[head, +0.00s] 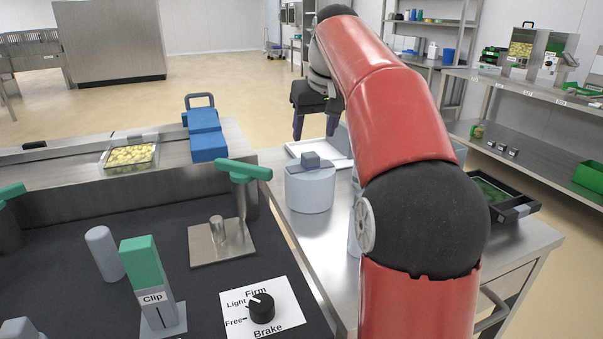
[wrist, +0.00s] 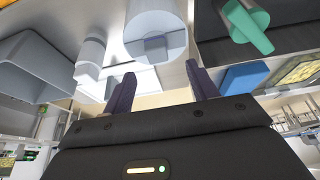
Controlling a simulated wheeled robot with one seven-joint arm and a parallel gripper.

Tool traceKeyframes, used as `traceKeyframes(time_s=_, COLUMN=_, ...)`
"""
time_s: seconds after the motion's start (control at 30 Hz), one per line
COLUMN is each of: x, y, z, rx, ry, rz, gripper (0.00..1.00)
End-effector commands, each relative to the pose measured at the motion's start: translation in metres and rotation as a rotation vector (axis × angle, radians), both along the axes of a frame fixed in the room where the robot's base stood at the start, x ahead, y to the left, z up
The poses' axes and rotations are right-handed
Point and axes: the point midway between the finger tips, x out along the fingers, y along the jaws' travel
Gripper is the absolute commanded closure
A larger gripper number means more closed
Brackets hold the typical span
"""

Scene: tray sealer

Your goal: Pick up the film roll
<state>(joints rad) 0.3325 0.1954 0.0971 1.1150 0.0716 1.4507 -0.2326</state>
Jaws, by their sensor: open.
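The film roll appears to be the pale grey-white cylinder (head: 310,192) with a small grey block on top, standing upright on the steel table right of the black bench. It also shows at the top middle of the wrist view (wrist: 156,15), with its block towards me. My gripper (head: 313,135) is open with nothing between its purple fingers. In the head view it is beyond and above the roll, apart from it. In the wrist view my gripper (wrist: 160,70) has its fingertips spread below the roll.
A white tray (head: 293,149) lies behind the roll. A green-handled lever (head: 240,172) stands on the bench to its left, near a brake dial (head: 262,308). A blue block (head: 207,140) sits on the conveyor. A black tray (head: 512,205) is at the table's right. My arm hides some table.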

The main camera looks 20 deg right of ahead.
Motion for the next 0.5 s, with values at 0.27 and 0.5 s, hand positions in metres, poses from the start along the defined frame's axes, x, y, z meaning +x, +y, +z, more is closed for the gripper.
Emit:
traceKeyframes(time_s=0.27, x=0.007, y=-0.002, z=-0.017, rx=0.001, ry=0.002, rz=-0.001, gripper=0.42)
traceKeyframes(time_s=0.5, x=0.015, y=-0.005, z=-0.046, rx=0.001, ry=0.002, rz=-0.002, gripper=0.42)
